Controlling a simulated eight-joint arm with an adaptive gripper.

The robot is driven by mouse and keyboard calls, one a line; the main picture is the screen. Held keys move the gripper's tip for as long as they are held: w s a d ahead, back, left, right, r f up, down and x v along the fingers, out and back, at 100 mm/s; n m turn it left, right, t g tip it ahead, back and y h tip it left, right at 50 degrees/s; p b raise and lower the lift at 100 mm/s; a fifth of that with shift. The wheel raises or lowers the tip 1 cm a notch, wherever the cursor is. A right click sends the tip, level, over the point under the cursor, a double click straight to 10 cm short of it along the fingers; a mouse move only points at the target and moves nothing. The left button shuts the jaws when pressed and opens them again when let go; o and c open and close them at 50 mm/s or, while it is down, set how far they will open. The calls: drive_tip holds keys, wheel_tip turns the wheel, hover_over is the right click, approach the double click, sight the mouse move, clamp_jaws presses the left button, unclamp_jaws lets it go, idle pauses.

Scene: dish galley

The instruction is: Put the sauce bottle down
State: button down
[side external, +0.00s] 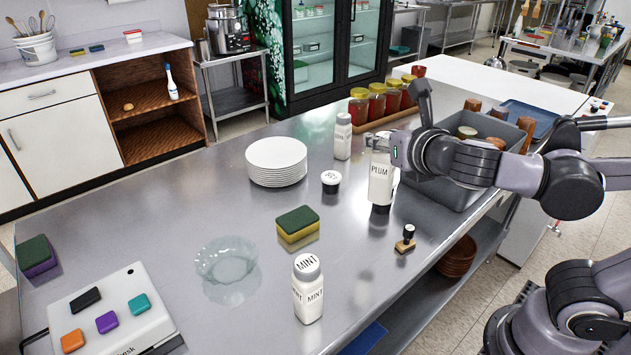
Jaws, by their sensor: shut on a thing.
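A white bottle labelled PLUM (381,184) is upright over the metal counter (345,228), right of the middle. My gripper (378,142) is shut on its top, coming in from the right; the fingers hide the cap. A dark reflection shows right under the bottle, and I cannot tell whether its base touches the counter. Another white bottle, labelled MINT (308,291), stands near the front. A third white bottle (343,137) stands behind the plum bottle.
Near the bottle are a small labelled pot (331,181), a stamp (405,240), a sponge (298,225) and a plate stack (276,160). A glass bowl (226,262) sits at left. A grey bin (455,190) and jars (377,100) stand behind. Bare counter lies between sponge and stamp.

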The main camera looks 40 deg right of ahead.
drive_tip(key=w+a+n+t+y, duration=0.2)
drive_tip(key=w+a+n+y, duration=0.35)
drive_tip(key=w+a, duration=0.95)
drive_tip(key=s+a+f, duration=0.1)
drive_tip(key=a+f, duration=1)
drive_tip(key=a, duration=0.2)
drive_tip(key=shift+s+f+m, duration=0.2)
drive_tip(key=shift+s+m, duration=0.05)
drive_tip(key=shift+m, duration=0.2)
drive_tip(key=shift+a+f, duration=0.1)
drive_tip(key=c, duration=0.8)
unclamp_jaws()
